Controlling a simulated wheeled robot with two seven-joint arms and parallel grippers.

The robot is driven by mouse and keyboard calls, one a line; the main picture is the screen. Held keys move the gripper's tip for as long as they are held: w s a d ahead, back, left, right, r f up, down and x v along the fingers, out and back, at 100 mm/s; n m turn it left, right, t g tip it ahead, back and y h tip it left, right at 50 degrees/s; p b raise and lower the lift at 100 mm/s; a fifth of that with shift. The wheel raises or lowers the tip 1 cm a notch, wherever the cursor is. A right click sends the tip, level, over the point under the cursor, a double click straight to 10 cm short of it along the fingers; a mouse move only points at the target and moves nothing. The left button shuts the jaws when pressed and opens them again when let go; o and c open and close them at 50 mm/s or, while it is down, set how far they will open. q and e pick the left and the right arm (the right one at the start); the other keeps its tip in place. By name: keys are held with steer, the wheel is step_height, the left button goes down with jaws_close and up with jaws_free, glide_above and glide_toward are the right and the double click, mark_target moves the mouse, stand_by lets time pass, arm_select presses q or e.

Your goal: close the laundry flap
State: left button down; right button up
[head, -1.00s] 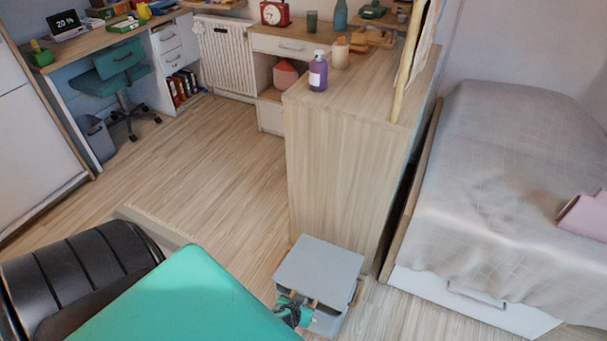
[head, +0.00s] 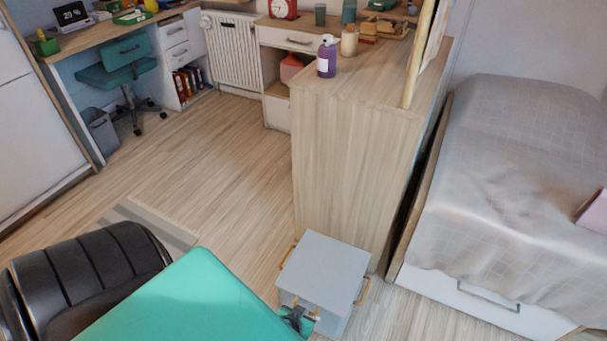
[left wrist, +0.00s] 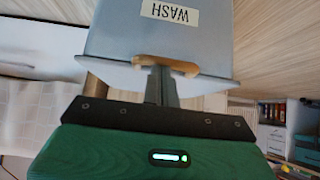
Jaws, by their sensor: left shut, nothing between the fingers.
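The laundry box is a light grey bin (head: 332,322) on the floor, with a flat grey flap (head: 325,266) on top. The flap lies about level over the bin; I cannot tell whether a small gap is left under it. In the left wrist view the bin (left wrist: 205,35) appears upside down with a "WASH" label, and the flap's edge (left wrist: 105,70) juts out past the wall. A wooden handle (left wrist: 183,66) sits at the front edge. My left gripper (head: 304,318) is shut and empty, its fingertips (left wrist: 160,72) at this handle. My right gripper is not in view.
A wooden cabinet (head: 345,170) stands right behind the bin, with a purple bottle (head: 327,58) on top. A bed (head: 515,190) with a drawer is at the right. Open wooden floor (head: 200,150) lies to the left. A desk and teal chair (head: 120,65) are at the back left.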

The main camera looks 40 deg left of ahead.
arm_select(q)
steer(key=shift+s+f, duration=0.2)
steer(key=shift+f, duration=0.2)
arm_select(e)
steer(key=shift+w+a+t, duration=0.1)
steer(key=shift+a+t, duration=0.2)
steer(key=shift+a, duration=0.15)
arm_select(q)
steer(key=shift+f, duration=0.1)
